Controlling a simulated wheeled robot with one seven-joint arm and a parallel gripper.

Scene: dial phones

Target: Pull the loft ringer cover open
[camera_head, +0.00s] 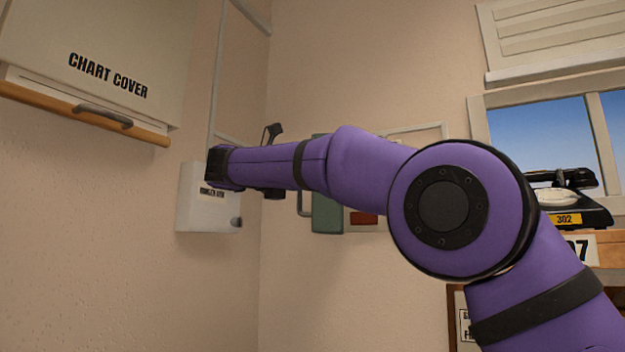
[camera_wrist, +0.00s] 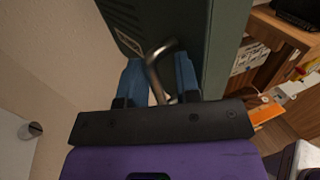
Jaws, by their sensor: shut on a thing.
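A green box-like cover (camera_head: 326,215) on the far wall shows partly behind my arm in the head view. I take it for the loft ringer cover, but no name on it is readable. Its dark green face (camera_wrist: 128,18) fills the top of the wrist view, with a small unreadable label. A bent metal handle (camera_wrist: 158,62) stands out from it. My gripper (camera_wrist: 160,82) has its blue fingers on either side of this handle and is shut on it. In the head view my fingers are hidden. How far the cover stands open cannot be told.
A "CHART COVER" cabinet (camera_head: 95,75) with a handle hangs at upper left. A white wall box (camera_head: 205,212) with a dark knob is beside my wrist.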

